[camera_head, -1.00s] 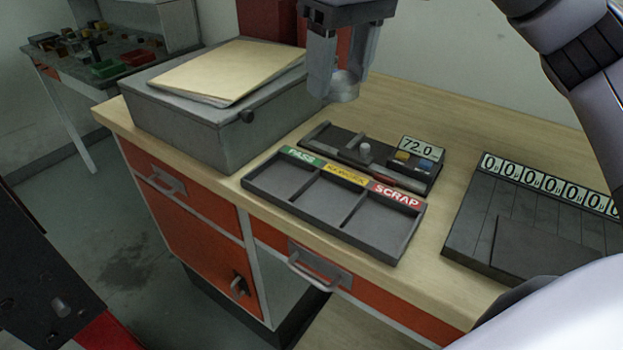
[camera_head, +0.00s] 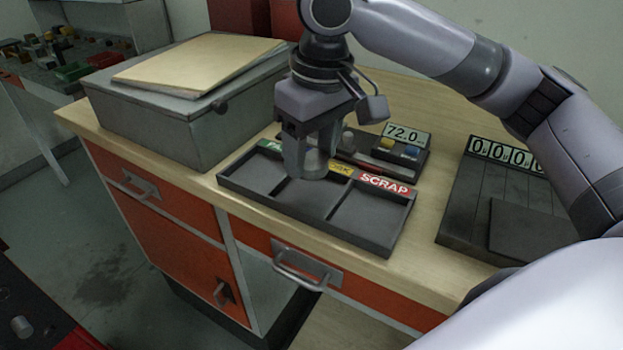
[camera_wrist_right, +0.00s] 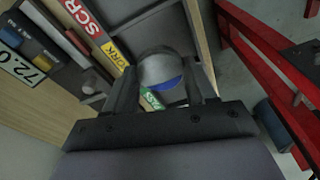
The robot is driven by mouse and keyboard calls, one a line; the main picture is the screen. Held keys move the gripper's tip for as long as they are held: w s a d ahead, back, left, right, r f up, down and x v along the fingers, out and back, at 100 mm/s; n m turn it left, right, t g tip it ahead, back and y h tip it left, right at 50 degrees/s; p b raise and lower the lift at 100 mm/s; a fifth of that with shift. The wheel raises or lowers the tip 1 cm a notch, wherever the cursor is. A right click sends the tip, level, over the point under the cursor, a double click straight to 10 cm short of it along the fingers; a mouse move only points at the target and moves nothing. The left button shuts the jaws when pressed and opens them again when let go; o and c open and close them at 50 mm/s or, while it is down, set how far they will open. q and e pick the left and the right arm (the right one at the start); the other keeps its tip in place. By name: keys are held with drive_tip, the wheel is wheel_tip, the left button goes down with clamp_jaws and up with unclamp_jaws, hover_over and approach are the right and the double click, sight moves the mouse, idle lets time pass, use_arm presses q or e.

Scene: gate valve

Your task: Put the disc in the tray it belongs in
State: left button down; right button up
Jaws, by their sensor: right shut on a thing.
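The disc (camera_wrist_right: 162,70) is grey with a blue patch, seen in the right wrist view between the fingers of my right gripper (camera_wrist_right: 163,92). In the head view, my right gripper (camera_head: 310,165) points down over the dark three-part tray (camera_head: 328,230), above its back edge near the left and middle compartments. It is shut on the disc; the disc is hard to make out there. The tray labels are green PASS, yellow REWORK, partly covered by the gripper, and red SCRAP (camera_head: 384,185). The compartments look empty where visible. My left gripper is not in view.
Behind the tray stands a gauge reading 72.0 (camera_head: 407,134) with yellow and blue buttons. A grey box (camera_head: 160,128) with a folder (camera_head: 195,70) on top stands left. A dark panel with a number counter (camera_head: 505,153) lies right. Bare wood separates the tray and panel.

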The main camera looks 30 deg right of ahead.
sight(311, 195)
drive_tip(key=shift+f+b, duration=0.3)
drive_tip(key=shift+f, duration=2.05)
drive_tip(key=o, duration=1)
drive_tip(key=shift+f, duration=0.1)
drive_tip(key=shift+o, duration=0.2)
drive_tip(key=r, duration=0.4)
drive_tip(key=s+r+p, duration=0.1)
drive_tip(key=r, duration=0.7)
drive_tip(key=shift+s+d+r+p, duration=0.15)
drive_tip(key=shift+s+p, duration=0.1)
drive_tip(key=shift+p, duration=0.15)
